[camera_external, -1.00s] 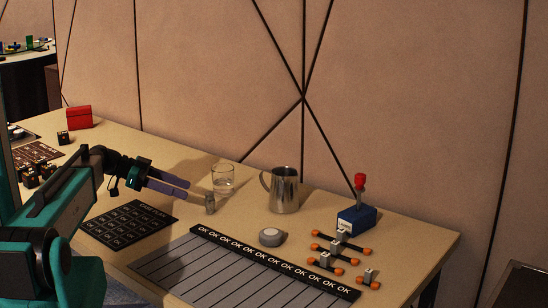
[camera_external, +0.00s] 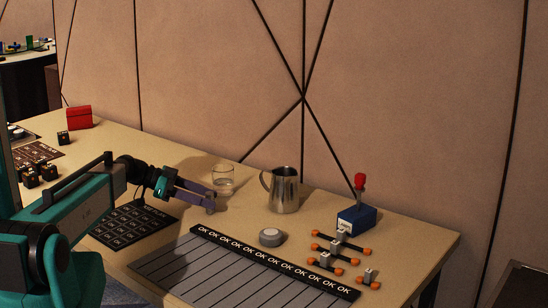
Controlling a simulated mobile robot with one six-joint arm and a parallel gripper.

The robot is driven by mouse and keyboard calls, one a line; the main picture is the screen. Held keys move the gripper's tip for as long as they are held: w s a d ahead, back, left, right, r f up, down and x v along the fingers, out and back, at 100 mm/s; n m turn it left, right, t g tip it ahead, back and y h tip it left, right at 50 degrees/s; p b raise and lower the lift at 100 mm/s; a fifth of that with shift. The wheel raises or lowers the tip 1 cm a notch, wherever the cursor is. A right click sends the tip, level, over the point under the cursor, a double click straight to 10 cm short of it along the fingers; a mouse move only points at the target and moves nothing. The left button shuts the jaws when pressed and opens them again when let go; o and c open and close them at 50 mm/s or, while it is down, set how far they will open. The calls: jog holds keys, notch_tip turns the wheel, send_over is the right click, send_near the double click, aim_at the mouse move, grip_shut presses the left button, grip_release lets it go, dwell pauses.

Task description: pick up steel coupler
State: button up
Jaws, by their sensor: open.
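A small grey metal cylinder, which looks like the steel coupler (camera_external: 211,208), stands upright on the wooden table, left of the metal pitcher. My gripper (camera_external: 208,200) reaches in from the left, with its long purple-grey fingers low over the table. The fingertips are at the coupler and hide part of it. The jaws are open; whether the fingers touch the coupler cannot be told from this view.
A clear glass (camera_external: 223,180) stands close behind the fingertips, and a metal pitcher (camera_external: 284,190) to the right. A round grey disc (camera_external: 271,237), a striped OK board (camera_external: 215,270), orange-tipped bars (camera_external: 327,263) and a blue block with a red-topped stick (camera_external: 357,218) lie rightward.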

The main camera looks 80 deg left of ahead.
aim_at(223, 212)
jog(key=shift+w, duration=0.1)
jog(key=p+x, duration=0.1)
jog(key=x, duration=0.2)
jog(key=shift+w+a, duration=0.1)
jog(key=shift+w, duration=0.15)
jog(key=shift+w+f+p, duration=0.3)
jog(key=shift+w, duration=0.35)
grip_shut()
